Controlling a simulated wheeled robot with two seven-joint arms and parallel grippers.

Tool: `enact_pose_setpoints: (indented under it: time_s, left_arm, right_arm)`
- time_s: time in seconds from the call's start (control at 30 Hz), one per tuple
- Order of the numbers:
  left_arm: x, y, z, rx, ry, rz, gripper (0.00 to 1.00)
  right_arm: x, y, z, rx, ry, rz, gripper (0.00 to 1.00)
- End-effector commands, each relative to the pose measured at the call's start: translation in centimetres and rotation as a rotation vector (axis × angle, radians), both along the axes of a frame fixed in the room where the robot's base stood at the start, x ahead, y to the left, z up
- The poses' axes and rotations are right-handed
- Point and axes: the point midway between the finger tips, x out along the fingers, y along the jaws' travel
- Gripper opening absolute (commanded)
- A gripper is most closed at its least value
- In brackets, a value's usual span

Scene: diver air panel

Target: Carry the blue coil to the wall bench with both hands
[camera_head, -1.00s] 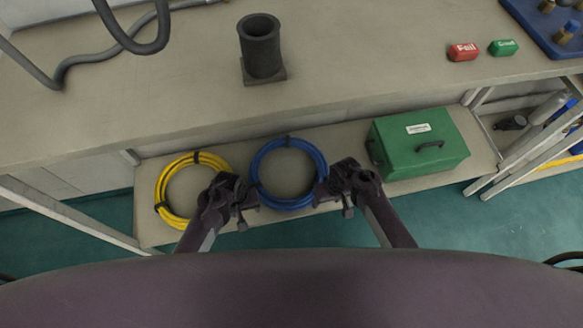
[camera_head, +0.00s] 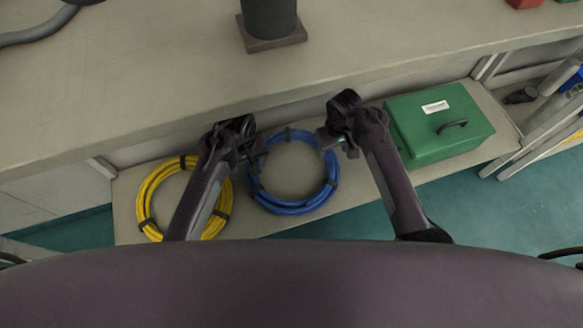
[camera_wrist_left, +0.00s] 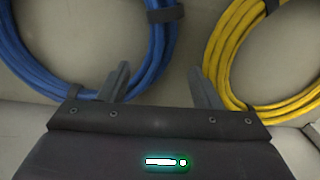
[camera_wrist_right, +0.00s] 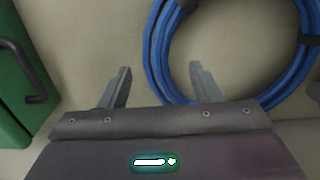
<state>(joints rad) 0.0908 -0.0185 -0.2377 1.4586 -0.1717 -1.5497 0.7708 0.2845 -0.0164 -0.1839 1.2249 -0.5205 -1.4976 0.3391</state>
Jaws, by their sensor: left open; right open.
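The blue coil (camera_head: 296,207) lies flat on the low shelf, bound with dark straps. My left gripper (camera_head: 250,160) is above the coil's left side, open and empty. In the left wrist view the blue coil (camera_wrist_left: 95,88) is at the upper left, beside the fingers (camera_wrist_left: 160,85). My right gripper (camera_head: 328,142) is above the coil's upper right side, open and empty. In the right wrist view the blue coil (camera_wrist_right: 160,75) is to the right, close to the right finger of the gripper (camera_wrist_right: 158,85). The wall bench (camera_head: 130,90) runs above and behind the shelf.
A yellow coil (camera_head: 148,190) lies left of the blue one, partly under my left arm. A green case (camera_head: 425,135) stands to the right on the shelf (camera_head: 260,224). A dark cylinder on a square base (camera_head: 270,25) stands on the bench, with bare top to its left.

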Motion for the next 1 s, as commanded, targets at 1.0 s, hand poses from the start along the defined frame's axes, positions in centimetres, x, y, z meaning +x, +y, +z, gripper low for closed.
enact_pose_setpoints:
  time_s: [1.0]
  left_arm:
    - [-0.1, 0.1, -6.9, 0.001, 0.000, 0.000, 0.38]
  right_arm:
    - [0.0, -0.1, -6.9, -0.001, 0.001, -0.001, 0.38]
